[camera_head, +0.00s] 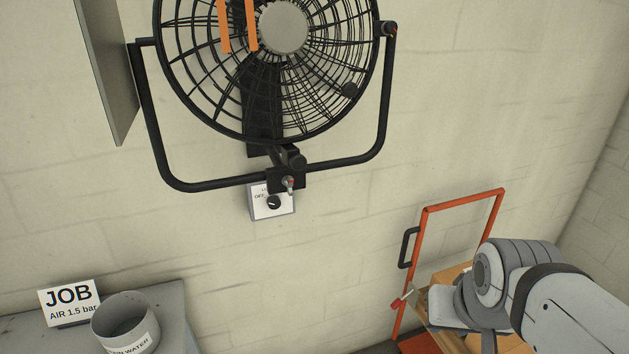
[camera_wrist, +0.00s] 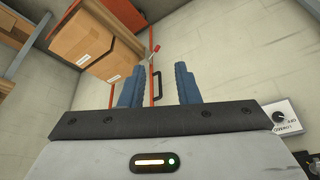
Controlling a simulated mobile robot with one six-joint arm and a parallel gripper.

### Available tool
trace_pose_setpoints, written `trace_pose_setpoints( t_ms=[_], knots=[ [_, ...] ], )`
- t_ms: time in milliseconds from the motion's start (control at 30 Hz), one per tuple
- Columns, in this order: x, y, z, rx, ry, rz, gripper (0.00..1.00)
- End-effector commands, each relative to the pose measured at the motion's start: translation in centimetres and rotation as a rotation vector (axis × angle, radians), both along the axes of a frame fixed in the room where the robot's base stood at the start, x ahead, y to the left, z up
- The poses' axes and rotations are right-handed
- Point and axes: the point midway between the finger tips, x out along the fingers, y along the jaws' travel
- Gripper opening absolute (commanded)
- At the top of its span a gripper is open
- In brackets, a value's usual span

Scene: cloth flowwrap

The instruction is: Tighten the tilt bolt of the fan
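The black fan (camera_head: 262,75) hangs on the wall in a U-shaped yoke (camera_head: 150,110) at the top of the head view, its upper edge cut off. A dark pivot knob with a red mark (camera_head: 389,29) sits at the yoke's right end. A small silver-and-red fitting (camera_head: 289,184) sits on the bracket below. I cannot tell for certain which is the tilt bolt. My gripper (camera_wrist: 158,88) shows two blue fingers standing apart with nothing between them. It is away from the fan, which does not show in the wrist view. My arm (camera_head: 560,310) is at the lower right.
A switch box with a dial (camera_head: 272,203) is on the wall under the bracket; it also shows in the wrist view (camera_wrist: 281,118). A red-framed trolley (camera_head: 425,235) carries cardboard boxes (camera_wrist: 98,45). A bucket (camera_head: 125,322) and a JOB sign (camera_head: 69,302) stand lower left. A grey panel (camera_head: 108,65) borders the fan.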

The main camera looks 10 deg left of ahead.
Motion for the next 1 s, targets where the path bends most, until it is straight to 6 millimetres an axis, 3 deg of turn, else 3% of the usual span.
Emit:
trace_pose_setpoints(
  t_ms=[100, 233, 400, 633, 800, 1000],
  knots=[
    [3.7, 4.3, -0.5, 0.041, -0.173, 0.118, 0.29],
    [7.9, 10.5, 0.9, 0.120, -0.440, 0.252, 0.29],
    [10.2, 18.7, 4.2, 0.259, -0.756, 0.400, 0.29],
    [10.5, 23.8, 8.5, 0.361, -1.060, 0.401, 0.29],
    [10.4, 25.0, 9.8, 0.391, -1.130, 0.402, 0.29],
    [12.1, 26.0, 10.0, 0.391, -1.133, 0.401, 0.29]
  ],
)
